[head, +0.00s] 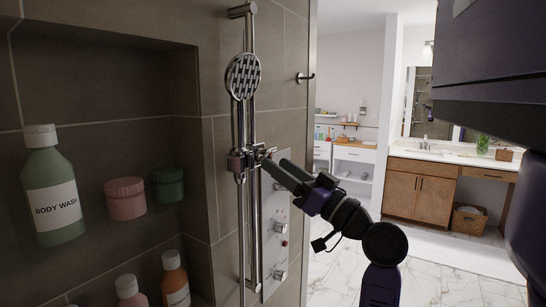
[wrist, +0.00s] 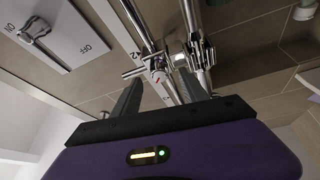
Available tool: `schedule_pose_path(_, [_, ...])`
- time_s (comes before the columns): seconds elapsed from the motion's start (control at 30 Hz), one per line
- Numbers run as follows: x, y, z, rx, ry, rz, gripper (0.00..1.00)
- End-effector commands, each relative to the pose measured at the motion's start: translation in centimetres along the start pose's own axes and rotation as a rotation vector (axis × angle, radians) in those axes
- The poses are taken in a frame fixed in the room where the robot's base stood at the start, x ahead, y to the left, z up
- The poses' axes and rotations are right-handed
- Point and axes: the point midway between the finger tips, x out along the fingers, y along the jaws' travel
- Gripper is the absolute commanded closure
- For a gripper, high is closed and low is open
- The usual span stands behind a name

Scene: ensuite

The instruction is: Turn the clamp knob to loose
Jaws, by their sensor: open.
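The chrome clamp (head: 240,162) sits on the vertical shower rail (head: 252,215), below the round hand shower (head: 243,76). Its small knob (head: 264,154) sticks out on the right side. In the wrist view both grey fingers (wrist: 160,88) are apart with nothing gripped. I cannot tell whether a finger touches the knob.
A shower panel (head: 274,225) with several control knobs stands right behind the rail; its ON/OFF lever (wrist: 36,32) shows in the wrist view. A wall niche at left holds a body wash bottle (head: 50,188), jars and other bottles. Open floor lies to the right.

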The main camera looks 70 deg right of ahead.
Motion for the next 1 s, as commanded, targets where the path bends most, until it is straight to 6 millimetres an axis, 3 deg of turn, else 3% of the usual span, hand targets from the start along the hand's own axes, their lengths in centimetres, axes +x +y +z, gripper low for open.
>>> schedule_pose_path(0.2, [2.3,0.0,-0.1,0.000,0.000,0.001,0.49])
schedule_pose_path(0.53, [2.6,0.1,0.0,0.000,0.000,0.002,0.49])
schedule_pose_path(0.8, [2.6,0.1,0.0,-0.001,0.000,0.002,1.00])
schedule_pose_path(1.0, [2.6,0.1,0.1,-0.006,0.001,0.000,1.00])
